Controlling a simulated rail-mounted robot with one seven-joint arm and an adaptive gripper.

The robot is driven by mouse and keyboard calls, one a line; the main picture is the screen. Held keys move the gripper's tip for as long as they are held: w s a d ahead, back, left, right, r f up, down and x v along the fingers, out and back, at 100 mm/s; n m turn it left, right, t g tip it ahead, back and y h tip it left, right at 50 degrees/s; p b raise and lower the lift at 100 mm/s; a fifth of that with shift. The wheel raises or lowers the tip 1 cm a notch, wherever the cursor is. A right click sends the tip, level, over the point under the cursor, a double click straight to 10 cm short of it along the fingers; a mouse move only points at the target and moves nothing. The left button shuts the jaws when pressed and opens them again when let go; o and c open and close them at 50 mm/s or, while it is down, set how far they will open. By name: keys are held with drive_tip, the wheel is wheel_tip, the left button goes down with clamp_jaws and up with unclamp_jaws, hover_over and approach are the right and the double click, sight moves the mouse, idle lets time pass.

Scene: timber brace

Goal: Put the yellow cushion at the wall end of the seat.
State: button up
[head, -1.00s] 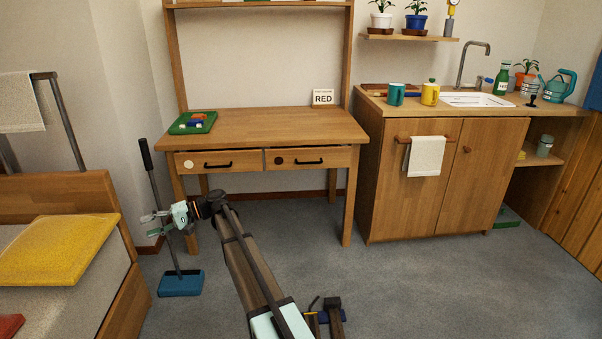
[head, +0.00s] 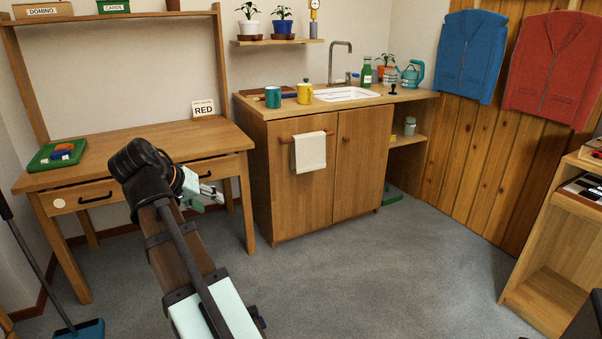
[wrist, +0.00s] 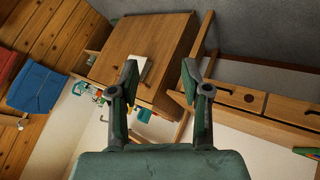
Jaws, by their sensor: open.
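The yellow cushion and the seat are not in view now. My gripper (head: 205,188) is raised in front of the desk in the head view, partly hidden behind my own wrist. In the wrist view my gripper (wrist: 160,92) has its two fingers apart with nothing between them. The wrist picture is tilted strongly, with the cabinet and desk beyond the fingertips.
A desk (head: 150,145) with drawers stands at the left. The sink cabinet (head: 305,190) with a white towel (head: 310,151) is in the middle. A shelf unit (head: 560,230) stands at the right. Grey floor (head: 380,275) between them is clear.

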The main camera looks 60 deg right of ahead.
drive_tip(key=s+r+m+g+h, duration=0.2)
drive_tip(key=s+r+m+g, duration=0.2)
drive_tip(key=s, duration=1)
drive_tip(key=s+r+m+g+h, duration=0.2)
drive_tip(key=s+r+m+g, duration=0.3)
drive_tip(key=s+r, duration=0.6)
drive_tip(key=s+m, duration=0.2)
drive_tip(key=s, duration=0.2)
drive_tip(key=shift+a+r+g, duration=0.2)
drive_tip(key=shift+a+g, duration=0.05)
drive_tip(key=shift+g, duration=0.05)
